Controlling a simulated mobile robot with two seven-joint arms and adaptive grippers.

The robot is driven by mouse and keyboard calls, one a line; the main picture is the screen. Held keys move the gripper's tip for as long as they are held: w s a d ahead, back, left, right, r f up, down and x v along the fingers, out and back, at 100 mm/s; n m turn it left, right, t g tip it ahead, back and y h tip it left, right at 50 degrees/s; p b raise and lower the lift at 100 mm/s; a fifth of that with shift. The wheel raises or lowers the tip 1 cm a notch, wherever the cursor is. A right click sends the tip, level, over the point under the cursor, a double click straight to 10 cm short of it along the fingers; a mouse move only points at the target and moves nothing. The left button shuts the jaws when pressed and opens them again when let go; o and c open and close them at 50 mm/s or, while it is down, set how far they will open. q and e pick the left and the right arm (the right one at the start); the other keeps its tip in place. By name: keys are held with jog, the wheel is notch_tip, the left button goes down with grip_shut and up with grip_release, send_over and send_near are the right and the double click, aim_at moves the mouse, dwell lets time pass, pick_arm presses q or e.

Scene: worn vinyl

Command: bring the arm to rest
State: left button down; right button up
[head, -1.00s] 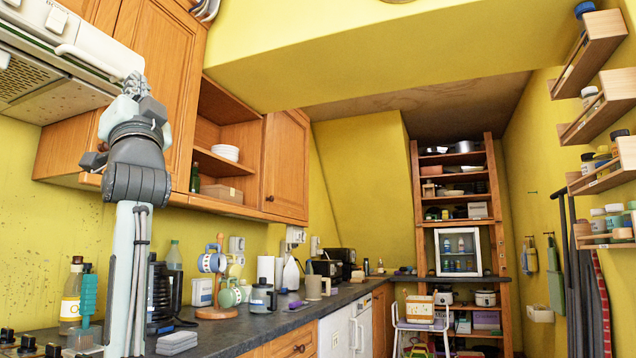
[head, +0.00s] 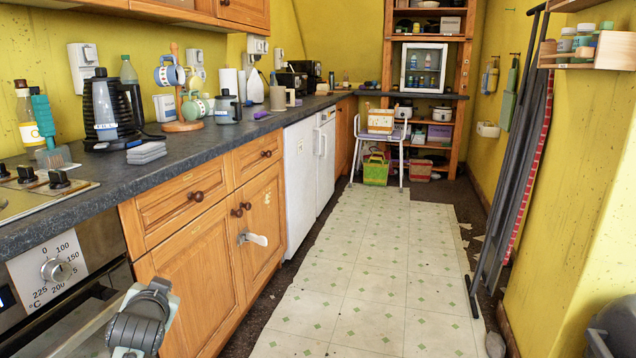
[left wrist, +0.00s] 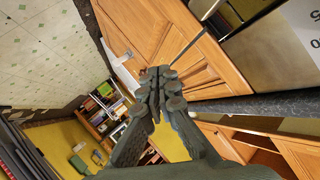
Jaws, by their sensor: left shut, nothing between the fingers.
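My left gripper (left wrist: 160,95) shows in the left wrist view. Its dark grey fingers are together at the tips with nothing between them. Beyond them are the wooden cabinet fronts, the floor and the far shelf, turned sideways. In the head view, a grey part of my left arm (head: 140,322) shows low at the left, in front of the oven and cabinets. I cannot make out the fingers there. My right gripper is in neither view.
The dark counter (head: 190,160) runs along the left, over an oven (head: 62,275) and wooden cabinets (head: 215,255). A white object (head: 253,239) sticks out from a cabinet door. The tiled floor (head: 350,270) is clear. A folded ironing board (head: 510,160) leans at the right wall.

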pick_arm(q)
jog(key=s+d+f+g+h, duration=0.2)
jog(key=s+f+g, duration=0.2)
jog(key=s+f, duration=1.1)
pick_arm(e)
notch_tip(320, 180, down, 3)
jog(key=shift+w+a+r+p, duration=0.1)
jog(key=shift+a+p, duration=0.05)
jog(key=shift+p, duration=0.3)
pick_arm(q)
jog(key=s+d+f+g, duration=0.1)
jog(key=s+f+g, duration=0.2)
jog(key=s+f, duration=0.4)
jog(key=s+d+f+g+h, duration=0.1)
jog(key=s+d+f+g, duration=0.1)
jog(key=s+f, duration=0.5)
jog(key=s, duration=0.4)
jog(key=shift+s+f+n+g, duration=0.2)
jog(key=shift+s+n+g, duration=0.1)
jog(key=shift+s+g, duration=0.1)
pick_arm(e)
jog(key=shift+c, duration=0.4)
pick_arm(q)
jog(key=shift+d, duration=0.1)
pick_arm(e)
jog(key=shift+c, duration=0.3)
